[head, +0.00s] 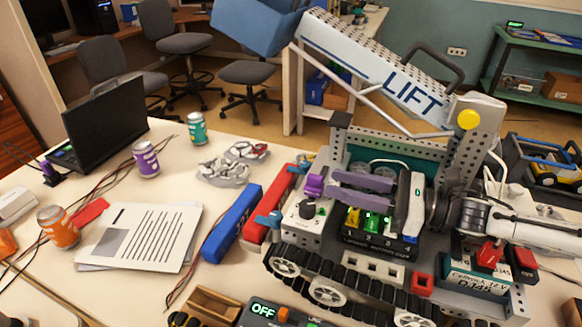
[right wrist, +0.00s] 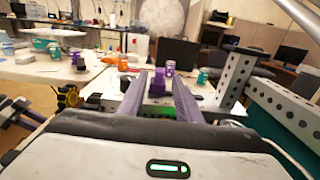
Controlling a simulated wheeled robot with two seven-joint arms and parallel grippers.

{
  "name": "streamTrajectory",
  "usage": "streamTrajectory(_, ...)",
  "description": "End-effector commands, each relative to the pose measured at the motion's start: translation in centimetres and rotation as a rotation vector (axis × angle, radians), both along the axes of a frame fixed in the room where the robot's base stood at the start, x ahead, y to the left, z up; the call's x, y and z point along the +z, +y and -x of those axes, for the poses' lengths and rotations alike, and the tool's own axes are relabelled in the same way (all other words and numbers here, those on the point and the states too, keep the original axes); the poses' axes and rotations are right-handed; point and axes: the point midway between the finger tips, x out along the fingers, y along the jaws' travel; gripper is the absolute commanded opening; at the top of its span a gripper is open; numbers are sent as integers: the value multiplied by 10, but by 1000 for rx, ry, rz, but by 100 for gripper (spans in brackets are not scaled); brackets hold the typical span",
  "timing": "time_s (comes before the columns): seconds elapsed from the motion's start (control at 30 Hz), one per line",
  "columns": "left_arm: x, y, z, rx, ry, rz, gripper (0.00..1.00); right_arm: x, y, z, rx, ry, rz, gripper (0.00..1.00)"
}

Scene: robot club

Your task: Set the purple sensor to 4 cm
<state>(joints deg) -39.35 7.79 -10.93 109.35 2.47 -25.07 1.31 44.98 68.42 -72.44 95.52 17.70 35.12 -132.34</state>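The purple sensor (head: 314,186) is a small block standing on the robot model's chassis, beside a white box with a black knob (head: 308,209). In the right wrist view the sensor (right wrist: 158,82) shows between the lines of the two fingers. My right gripper (head: 331,187) comes in from the right with its two long purple fingers apart. Their tips point at the sensor, close to its right side; I cannot tell whether they touch it. Nothing is seen held. No distance scale is readable. My left gripper is not in view.
The raised LIFT arm (head: 385,75) stands above my right gripper. Below the fingers is a black unit with lit numbered modules (head: 372,228). Red (head: 270,205) and blue (head: 232,222) bars lie left of the model. Papers (head: 140,237), cans and a laptop (head: 105,125) occupy the left table.

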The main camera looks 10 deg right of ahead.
Motion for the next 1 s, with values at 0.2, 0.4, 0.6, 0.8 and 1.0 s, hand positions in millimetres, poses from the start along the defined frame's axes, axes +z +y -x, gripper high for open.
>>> streamTrajectory(0.2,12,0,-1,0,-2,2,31,4,30,-19,4,-2,-3,31)
streamTrajectory(0.4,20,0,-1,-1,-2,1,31,3,60,-39,3,-1,-2,31)
streamTrajectory(0.6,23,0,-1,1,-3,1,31,1,79,-52,2,1,-2,31)
streamTrajectory(0.8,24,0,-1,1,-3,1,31,0,83,-55,1,1,-1,31)
streamTrajectory(1.0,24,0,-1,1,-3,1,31,0,83,-55,1,1,-1,26)
